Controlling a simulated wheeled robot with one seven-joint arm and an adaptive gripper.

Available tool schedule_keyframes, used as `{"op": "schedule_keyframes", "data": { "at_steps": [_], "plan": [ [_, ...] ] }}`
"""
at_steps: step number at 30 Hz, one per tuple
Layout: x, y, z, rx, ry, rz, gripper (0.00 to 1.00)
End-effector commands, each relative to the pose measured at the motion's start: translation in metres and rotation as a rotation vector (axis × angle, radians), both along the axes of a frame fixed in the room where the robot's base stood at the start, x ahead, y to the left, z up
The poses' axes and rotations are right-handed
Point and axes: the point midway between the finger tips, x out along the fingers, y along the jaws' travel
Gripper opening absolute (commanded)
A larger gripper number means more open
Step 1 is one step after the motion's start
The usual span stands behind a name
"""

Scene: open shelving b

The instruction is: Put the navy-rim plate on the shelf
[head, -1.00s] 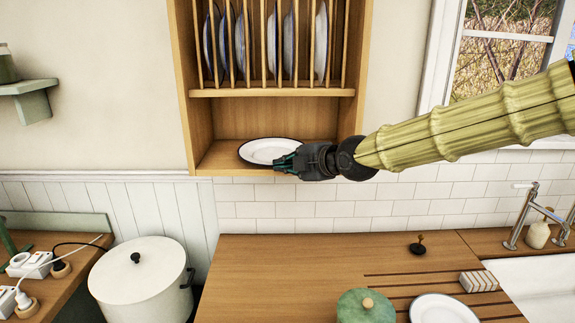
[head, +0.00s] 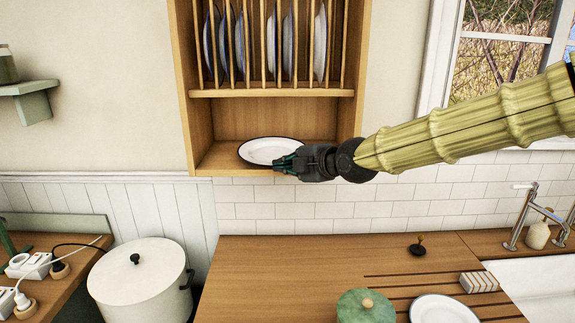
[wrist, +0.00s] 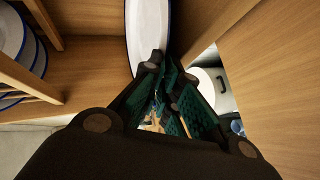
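The navy-rim plate (head: 268,150) is white with a thin dark rim. It lies about level in the open lower compartment of the wooden wall shelf (head: 228,160), near the front edge. My gripper (head: 291,162) is at the plate's front right rim. In the wrist view, its green-padded fingers (wrist: 168,72) are close together, one on each side of the rim of the plate (wrist: 144,30), and appear shut on it. The fingers hide the gripped part of the rim. I cannot tell whether the plate's underside touches the board.
Several plates stand in the slatted rack (head: 270,45) above. Below are a worktop (head: 270,270), a white lidded pot (head: 140,285), a green lidded pot (head: 365,307) and another plate (head: 443,309). The left part of the worktop is clear. A window is at the right.

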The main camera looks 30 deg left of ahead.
Motion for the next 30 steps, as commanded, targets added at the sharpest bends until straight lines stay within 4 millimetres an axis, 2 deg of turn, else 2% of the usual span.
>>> {"op": "schedule_keyframes", "data": {
  "at_steps": [1,6,30],
  "plan": [
    [-0.008,-0.003,-0.032,-0.040,0.033,0.008,0.00],
    [-0.008,-0.003,-0.032,-0.040,0.033,0.008,0.30],
    [-0.004,-0.004,-0.022,-0.031,0.024,0.003,0.30]
  ]
}}
